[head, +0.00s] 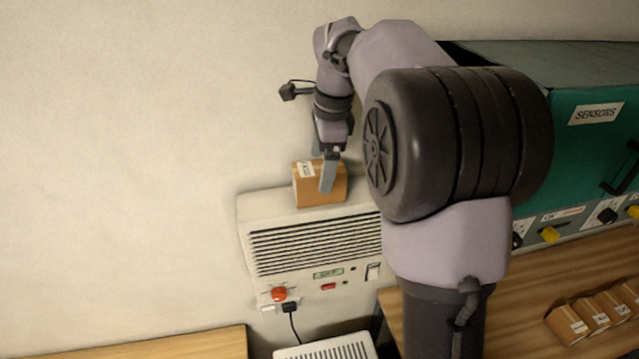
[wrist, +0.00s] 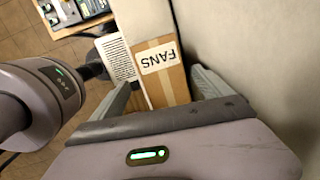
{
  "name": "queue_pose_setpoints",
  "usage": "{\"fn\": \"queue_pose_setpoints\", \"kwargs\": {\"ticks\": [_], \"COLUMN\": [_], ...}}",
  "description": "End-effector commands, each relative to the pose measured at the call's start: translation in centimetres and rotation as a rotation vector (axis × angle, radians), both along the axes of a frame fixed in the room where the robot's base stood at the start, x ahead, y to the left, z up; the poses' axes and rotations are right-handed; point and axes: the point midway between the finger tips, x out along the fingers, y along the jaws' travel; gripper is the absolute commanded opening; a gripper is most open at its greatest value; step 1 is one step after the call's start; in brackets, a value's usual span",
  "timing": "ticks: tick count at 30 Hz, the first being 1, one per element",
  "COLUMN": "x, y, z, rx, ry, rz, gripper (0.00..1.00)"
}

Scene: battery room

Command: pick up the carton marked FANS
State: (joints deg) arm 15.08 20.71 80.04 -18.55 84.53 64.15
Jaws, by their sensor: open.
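The carton marked FANS (head: 310,187) is a small brown box with a white label, standing on top of a white louvred wall unit (head: 310,250) in the head view. In the wrist view the carton (wrist: 168,88) shows its FANS label and a pale tape strip. My gripper (head: 323,180) is open, pointing down at the carton from above. Its fingers (wrist: 165,90) lie on either side of the carton in the wrist view. I cannot tell whether either finger touches it. Part of the carton is hidden behind the near finger in the head view.
The wall stands close behind the carton. A green cabinet labelled SENSORS (head: 590,130) is at the right, above a wooden bench (head: 540,285) with several small cartons (head: 600,315). The wall unit has a red knob (head: 278,294) and a cable below.

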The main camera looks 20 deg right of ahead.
Motion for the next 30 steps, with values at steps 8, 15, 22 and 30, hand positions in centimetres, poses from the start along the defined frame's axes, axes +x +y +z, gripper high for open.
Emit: {"fn": "queue_pose_setpoints", "kwargs": {"ticks": [8,15,22,30], "x": [0.4,0.4,0.4,0.4], "y": [0.2,0.2,0.2,0.2], "z": [-2.6,-2.6,-2.6,-2.6], "rx": [-0.001,-0.001,-0.001,-0.001], "ry": [-0.001,0.000,0.000,0.000], "rz": [0.001,0.001,0.001,0.001], "gripper": [0.89,0.63,0.18,0.05]}}
